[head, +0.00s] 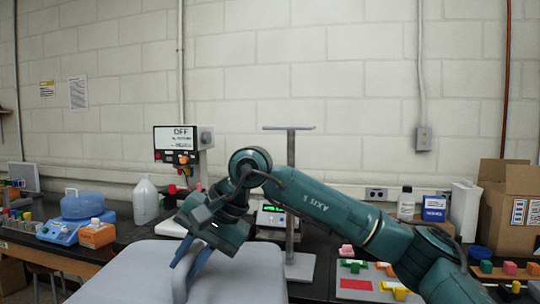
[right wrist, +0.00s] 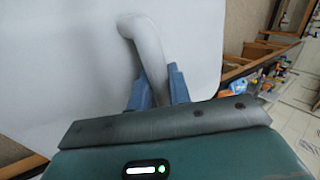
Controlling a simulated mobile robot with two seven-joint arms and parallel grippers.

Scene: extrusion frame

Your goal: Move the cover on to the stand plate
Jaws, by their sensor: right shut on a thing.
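The cover (head: 130,272) is a large light grey shell with rounded edges at the bottom of the head view. Its curved bar handle (right wrist: 143,42) shows in the right wrist view. My right gripper (head: 182,270) reaches down over the cover, its blue fingers shut on the handle; they also show in the right wrist view (right wrist: 158,84). The stand (head: 290,190), a grey post on a base, rises behind the cover and carries a flat plate (head: 289,128) on top. The cover is below and in front of this plate. My left gripper is not in view.
A control box (head: 184,138), a white jug (head: 145,200) and a blue-topped device (head: 82,208) stand at the left. Coloured blocks (head: 352,266) lie on the bench right of the stand. A cardboard box (head: 510,205) is at the far right.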

